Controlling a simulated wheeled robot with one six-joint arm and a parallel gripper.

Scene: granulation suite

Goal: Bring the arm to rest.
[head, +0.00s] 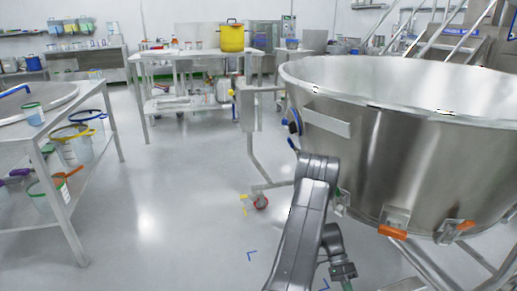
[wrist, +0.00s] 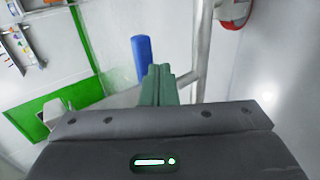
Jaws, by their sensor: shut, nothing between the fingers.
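My gripper (wrist: 158,84) shows in the wrist view with its two greenish fingers pressed together and nothing between them. In the head view my arm rises from the bottom edge, bends at the elbow, and its far part folds down beside the big steel bowl. The wrist end sits low near the bottom edge, and the fingertips cannot be made out there. The big round steel bowl (head: 420,150) stands close to the right of my arm; I cannot tell whether they touch.
A steel table with buckets (head: 75,255) stands at the left. A yellow pot (head: 232,36) is on a back table. A blue cylinder (wrist: 142,52) shows beyond the fingertips. The floor at centre left is clear.

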